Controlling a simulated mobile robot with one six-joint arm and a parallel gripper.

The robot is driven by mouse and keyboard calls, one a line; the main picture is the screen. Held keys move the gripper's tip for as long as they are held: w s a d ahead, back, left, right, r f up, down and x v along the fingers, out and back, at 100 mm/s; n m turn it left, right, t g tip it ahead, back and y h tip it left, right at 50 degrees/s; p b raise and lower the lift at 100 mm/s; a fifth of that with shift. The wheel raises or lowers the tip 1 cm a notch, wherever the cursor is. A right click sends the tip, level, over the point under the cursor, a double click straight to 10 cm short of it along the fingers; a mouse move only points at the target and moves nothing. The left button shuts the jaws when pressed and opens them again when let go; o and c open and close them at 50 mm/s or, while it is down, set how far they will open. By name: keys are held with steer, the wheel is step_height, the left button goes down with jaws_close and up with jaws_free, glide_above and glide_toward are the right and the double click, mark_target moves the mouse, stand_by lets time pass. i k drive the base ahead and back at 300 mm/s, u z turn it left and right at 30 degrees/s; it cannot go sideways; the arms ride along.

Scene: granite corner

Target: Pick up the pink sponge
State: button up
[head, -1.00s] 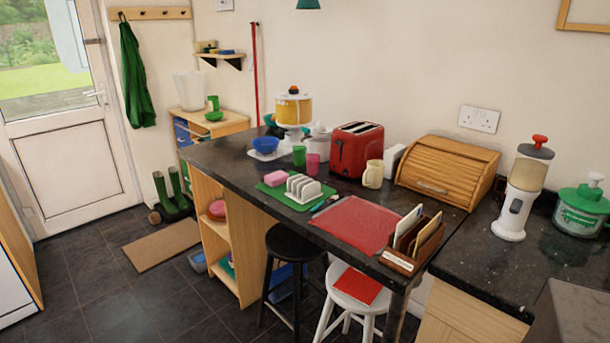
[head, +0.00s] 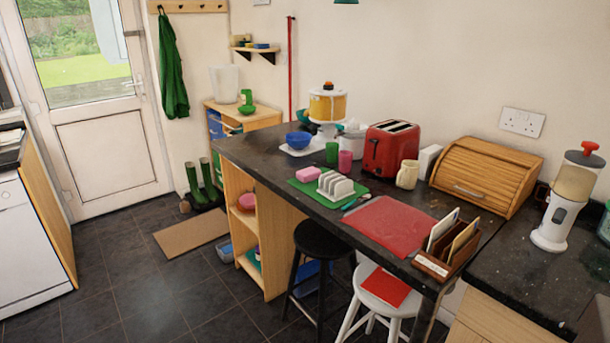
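The pink sponge (head: 308,174) lies on the dark granite counter, at the far left part of the green mat (head: 299,186). A white toast rack (head: 336,186) stands on the same mat, just to the right of the sponge and nearer to me. A blue bowl (head: 298,140) and a green cup (head: 332,153) stand behind it. My gripper is not in the head view.
Along the counter (head: 258,158) stand a pink cup (head: 345,161), a red toaster (head: 391,148), a cream mug (head: 408,174) and a letter rack (head: 446,250). A black stool (head: 322,240) and a white stool (head: 388,292) block its front. The tiled floor (head: 150,290) at left is open.

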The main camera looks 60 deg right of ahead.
mark_target(307, 174)
steer(key=u, duration=0.25)
steer(key=i, duration=1)
steer(key=z, duration=0.25)
